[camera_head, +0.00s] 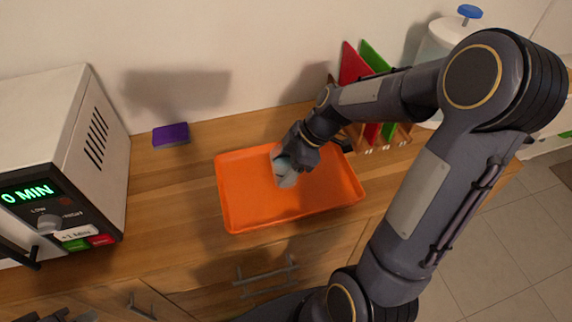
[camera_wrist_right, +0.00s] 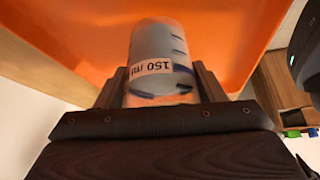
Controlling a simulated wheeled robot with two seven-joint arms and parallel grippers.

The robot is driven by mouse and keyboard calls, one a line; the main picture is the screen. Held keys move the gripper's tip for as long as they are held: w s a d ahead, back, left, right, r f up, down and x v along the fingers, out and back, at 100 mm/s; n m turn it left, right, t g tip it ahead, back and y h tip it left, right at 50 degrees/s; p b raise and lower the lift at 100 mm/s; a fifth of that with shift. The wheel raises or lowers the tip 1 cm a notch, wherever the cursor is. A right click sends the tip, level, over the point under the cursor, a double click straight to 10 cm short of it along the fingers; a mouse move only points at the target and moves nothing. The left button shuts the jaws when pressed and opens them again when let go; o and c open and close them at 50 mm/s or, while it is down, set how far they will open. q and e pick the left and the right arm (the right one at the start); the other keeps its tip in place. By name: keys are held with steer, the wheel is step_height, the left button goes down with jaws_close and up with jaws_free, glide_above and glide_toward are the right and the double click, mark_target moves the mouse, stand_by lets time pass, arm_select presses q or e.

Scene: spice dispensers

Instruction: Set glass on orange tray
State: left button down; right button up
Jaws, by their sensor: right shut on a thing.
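The orange tray (camera_head: 245,212) lies flat on the wooden counter. The glass (camera_head: 284,179) is a pale blue-grey cup over the middle of the tray. My right gripper (camera_head: 287,162) is shut on it from above and behind. In the right wrist view the glass (camera_wrist_right: 158,45) sits between both fingers and shows a "150 ml" label and dark measuring marks, with the orange tray (camera_wrist_right: 235,35) behind it. I cannot tell whether the glass touches the tray. My left gripper (camera_head: 68,316) is only partly in view at the bottom left edge, and its jaws are unclear.
A microwave (camera_head: 55,160) stands at the left, with a purple block (camera_head: 171,135) near the wall. Red (camera_head: 352,66) and green (camera_head: 373,58) boards stand in a rack behind the tray, beside a white container (camera_head: 440,45). The counter left of the tray is clear.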

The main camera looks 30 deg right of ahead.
steer(key=shift+f, duration=0.15)
steer(key=o, duration=1.3)
